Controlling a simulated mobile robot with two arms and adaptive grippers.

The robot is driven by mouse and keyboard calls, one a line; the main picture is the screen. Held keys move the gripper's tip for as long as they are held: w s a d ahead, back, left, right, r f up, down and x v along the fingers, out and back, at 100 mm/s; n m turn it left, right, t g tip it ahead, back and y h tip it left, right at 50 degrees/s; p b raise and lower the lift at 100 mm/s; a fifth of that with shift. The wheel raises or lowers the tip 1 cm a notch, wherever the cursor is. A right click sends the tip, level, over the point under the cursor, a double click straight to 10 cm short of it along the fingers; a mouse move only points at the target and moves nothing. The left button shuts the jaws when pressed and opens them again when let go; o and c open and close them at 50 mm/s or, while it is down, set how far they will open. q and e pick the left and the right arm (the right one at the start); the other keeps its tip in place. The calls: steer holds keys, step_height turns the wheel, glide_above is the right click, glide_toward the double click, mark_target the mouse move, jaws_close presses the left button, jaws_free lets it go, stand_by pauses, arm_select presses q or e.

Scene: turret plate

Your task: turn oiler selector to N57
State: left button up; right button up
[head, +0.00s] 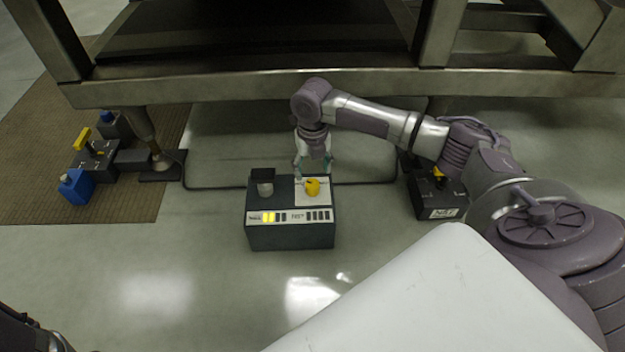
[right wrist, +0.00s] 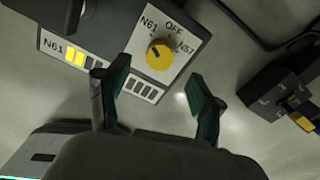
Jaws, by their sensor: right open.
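The oiler selector is a yellow round knob (head: 312,187) on a white plate on top of a dark control box (head: 290,236). In the right wrist view the knob (right wrist: 160,55) has labels N61, OFF and N57 around it. A dark mark on the knob seems to point up-left, towards N61. My right gripper (head: 314,166) is above the box at the knob's far side, pointing down. In the wrist view its two green-padded fingers (right wrist: 158,85) are apart and empty, with the knob beyond their tips, not held. My left gripper is not in view.
The box front has an N61 bar display (head: 267,217), partly lit yellow, and an unlit one. Dark units stand left (head: 97,155), with a blue container (head: 76,187), and right (head: 437,200). A large metal frame (head: 250,88) spans behind.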

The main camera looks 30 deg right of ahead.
mark_target(313, 183)
step_height(313, 183, down, 7)
steer(key=b, duration=0.3)
steer(key=shift+r+b, duration=0.2)
steer(key=shift+b, duration=0.1)
